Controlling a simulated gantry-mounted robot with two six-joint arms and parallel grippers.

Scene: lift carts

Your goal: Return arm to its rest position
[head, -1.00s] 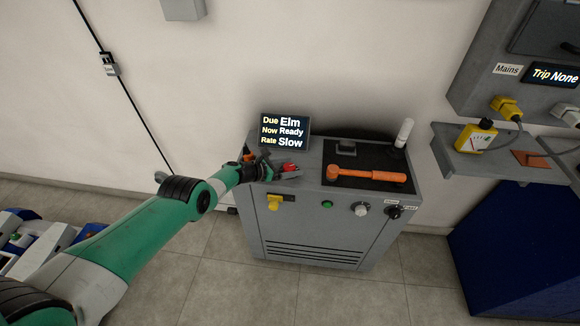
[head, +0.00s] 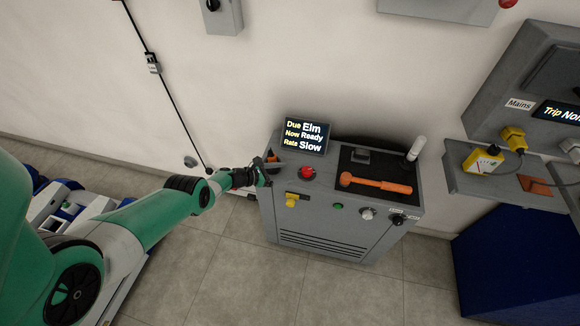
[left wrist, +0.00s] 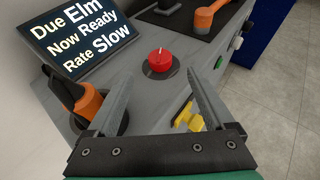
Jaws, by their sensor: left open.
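My left arm (head: 160,215) reaches in from the left to the grey cabinet (head: 325,230). My left gripper (head: 272,167) is open and empty at the left end of the cabinet top, left of the red knob (head: 307,172). In the left wrist view, the two fingers of my left gripper (left wrist: 161,72) stand wide apart. The red knob (left wrist: 160,60) shows beyond and between the fingertips, apart from them. An orange-and-black handle (left wrist: 82,98) is beside the left finger, and a yellow switch (left wrist: 187,116) shows near the right finger. My right gripper is not in view.
A display (head: 305,136) reading "Due Elm, Now Ready, Rate Slow" stands at the cabinet's back. An orange hammer-like tool (head: 375,184) lies on the dark top panel. A shelf (head: 500,184) and a blue cabinet (head: 510,260) are at right. The floor (head: 230,270) in front is clear.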

